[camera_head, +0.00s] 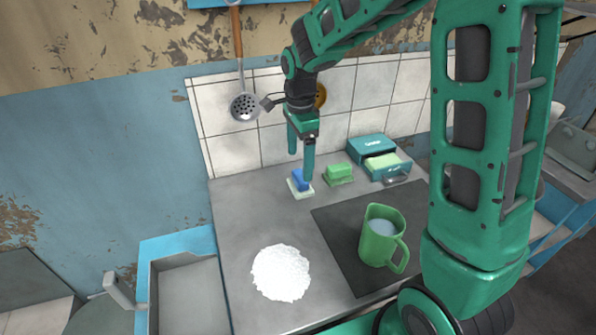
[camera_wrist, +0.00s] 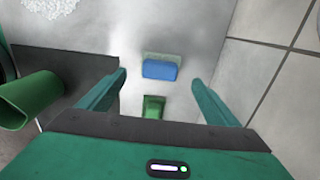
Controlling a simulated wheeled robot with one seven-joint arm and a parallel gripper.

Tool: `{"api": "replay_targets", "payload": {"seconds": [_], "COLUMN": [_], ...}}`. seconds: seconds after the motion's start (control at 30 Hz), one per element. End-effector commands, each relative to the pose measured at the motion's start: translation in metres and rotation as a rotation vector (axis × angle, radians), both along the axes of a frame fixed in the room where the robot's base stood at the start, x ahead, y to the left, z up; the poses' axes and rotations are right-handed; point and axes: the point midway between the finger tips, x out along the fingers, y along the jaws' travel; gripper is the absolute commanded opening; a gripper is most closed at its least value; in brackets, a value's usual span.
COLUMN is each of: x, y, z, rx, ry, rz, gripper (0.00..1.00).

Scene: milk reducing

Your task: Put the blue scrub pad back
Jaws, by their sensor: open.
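The blue scrub pad (camera_head: 302,178) sits on a small pale base (camera_head: 299,193) on the grey counter, near the tiled wall. In the wrist view the blue pad (camera_wrist: 160,70) shows between and beyond the fingertips, with its pale base (camera_wrist: 162,56) along its far edge. My gripper (camera_head: 300,167) is open and empty, fingers pointing down just above the pad; one finger partly overlaps the pad in the head view. In the wrist view, my open gripper (camera_wrist: 159,78) has a finger on each side. I cannot tell whether a finger touches the pad.
A green block (camera_head: 339,173) stands right of the pad. Farther right is a teal box (camera_head: 372,147) with an open drawer. A green jug (camera_head: 380,240) stands on a dark panel (camera_head: 335,235). A white granular pile (camera_head: 280,272) lies in front. A skimmer (camera_head: 244,106) hangs behind.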

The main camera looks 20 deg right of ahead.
Motion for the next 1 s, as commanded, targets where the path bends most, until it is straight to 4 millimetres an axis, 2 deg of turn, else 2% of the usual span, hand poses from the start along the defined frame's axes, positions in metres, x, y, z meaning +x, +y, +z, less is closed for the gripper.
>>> {"api": "replay_targets", "payload": {"seconds": [0.1, 0.3, 0.57, 0.67, 0.77, 0.87, 1.0], "x": [0.001, 0.001, 0.000, -0.005, -0.020, -0.050, -0.110], "y": [0.000, 0.000, 0.000, -0.006, -0.026, -0.059, -0.108], "z": [0.023, 0.045, 0.051, 0.053, 0.060, 0.069, 0.079], "rx": [0.000, 0.000, 0.000, -0.003, -0.012, -0.026, -0.037], "ry": [-0.004, -0.002, 0.000, -0.001, -0.004, -0.005, 0.004], "rz": [0.000, 0.001, 0.001, 0.015, 0.068, 0.170, 0.359], "gripper": [0.84, 0.84, 0.84, 0.84, 0.84, 0.84, 0.84]}}
